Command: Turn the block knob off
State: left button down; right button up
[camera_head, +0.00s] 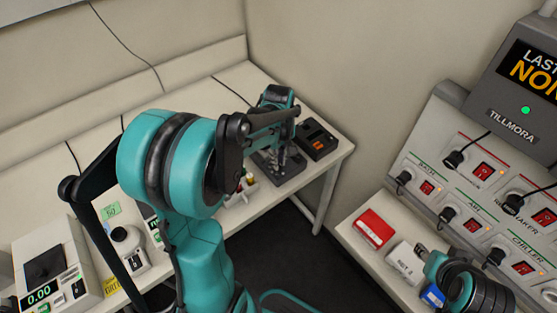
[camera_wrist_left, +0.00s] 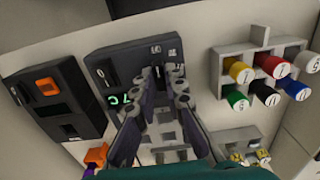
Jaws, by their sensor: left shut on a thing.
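The dark block heater (camera_head: 262,160) stands near the far right end of the white table. Its panel (camera_wrist_left: 104,55) shows in the left wrist view, with white marks along the top and a green readout partly covered by my fingers. My left gripper (camera_head: 284,157) reaches down onto this panel; in the left wrist view its fingertips (camera_wrist_left: 162,72) are shut around the block knob. The knob itself is almost wholly hidden between the fingertips, so its pointer cannot be read. My right gripper (camera_head: 425,254) is at the lower right, over the side bench, with its fingers mostly hidden.
A dark box with an orange switch (camera_head: 317,142) stands right beside the block heater. A rack of coloured caps (camera_wrist_left: 261,68) is on its other side. A scale (camera_head: 50,262) stands at the left. Red (camera_head: 374,229) and white boxes lie on the side bench below the switch panel (camera_head: 470,190).

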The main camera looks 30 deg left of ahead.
pick_arm(q)
jog(key=c, duration=1.6)
grip_release()
notch_tip(320, 180, up, 12)
jog(key=s+d+f+m+t+b, duration=0.1)
jog(key=s+d+f+m+t, duration=0.1)
jog(key=s+d+m, duration=0.1)
jog(key=s+d+f+m+t+b, duration=0.1)
jog(key=s+d+f+m+t, duration=0.1)
jog(key=s+d+m, duration=0.2)
jog(key=s+d+f+m+t+b, duration=0.1)
jog(key=s+d+f+m+t, duration=0.1)
jog(key=m, duration=0.4)
jog(key=shift+s+d+f+m+t, duration=0.15)
jog(key=shift+s+d+t, duration=0.15)
jog(key=shift+s+d, duration=0.3)
jog(key=shift+s+d+f+m+t, duration=0.15)
jog(key=shift+s+d+t, duration=0.2)
jog(key=shift+s, duration=0.3)
